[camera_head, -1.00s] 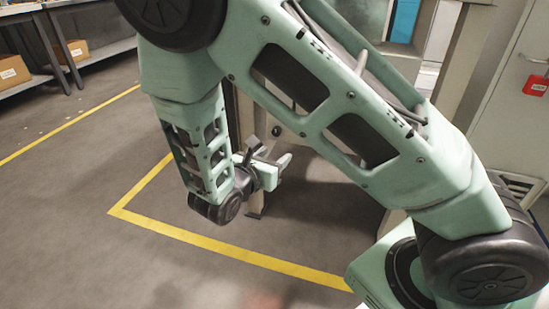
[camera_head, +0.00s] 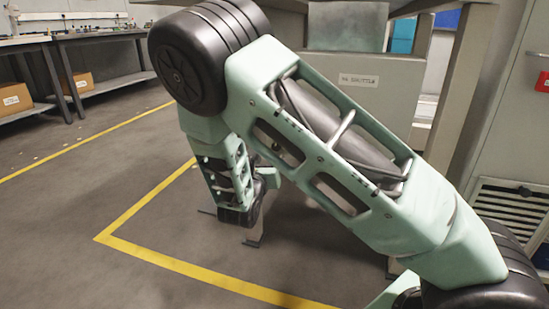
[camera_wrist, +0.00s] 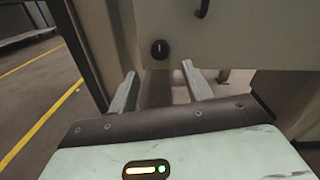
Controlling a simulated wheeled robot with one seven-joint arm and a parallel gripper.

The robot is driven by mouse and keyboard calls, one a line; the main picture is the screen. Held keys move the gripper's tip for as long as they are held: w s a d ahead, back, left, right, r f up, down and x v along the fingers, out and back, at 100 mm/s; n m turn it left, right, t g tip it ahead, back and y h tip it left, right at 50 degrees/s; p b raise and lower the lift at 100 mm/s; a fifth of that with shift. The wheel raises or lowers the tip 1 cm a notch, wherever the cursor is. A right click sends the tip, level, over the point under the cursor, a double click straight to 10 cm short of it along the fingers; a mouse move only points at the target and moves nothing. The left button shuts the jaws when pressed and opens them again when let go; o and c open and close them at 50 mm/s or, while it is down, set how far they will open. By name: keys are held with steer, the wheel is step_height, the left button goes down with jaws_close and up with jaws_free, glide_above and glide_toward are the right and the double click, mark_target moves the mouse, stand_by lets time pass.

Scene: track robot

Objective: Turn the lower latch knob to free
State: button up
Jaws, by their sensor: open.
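In the wrist view, a small black knob (camera_wrist: 159,49) sits on the lower part of a grey panel (camera_wrist: 235,40). It lies just beyond my gripper (camera_wrist: 158,69), between the lines of the two fingers. The fingers are spread apart with nothing between them, and the knob looks clear of both. A dark curved handle (camera_wrist: 202,9) is higher on the panel, cut by the top edge. In the head view, my gripper is mostly hidden behind my own arm. I cannot tell how the knob is turned.
A grey post (camera_wrist: 88,45) stands left of the panel. In the head view, a labelled grey panel (camera_head: 385,95) is behind my arm. Yellow floor lines (camera_head: 150,255) mark the open floor at left. Workbenches (camera_head: 95,50) stand at the far left.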

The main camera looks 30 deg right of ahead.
steer(key=b+x, duration=0.2)
steer(key=x, duration=0.5)
steer(key=shift+w+d+b, duration=0.2)
steer(key=shift+b, duration=0.2)
steer(key=shift+c, duration=0.3)
steer(key=c, duration=0.9)
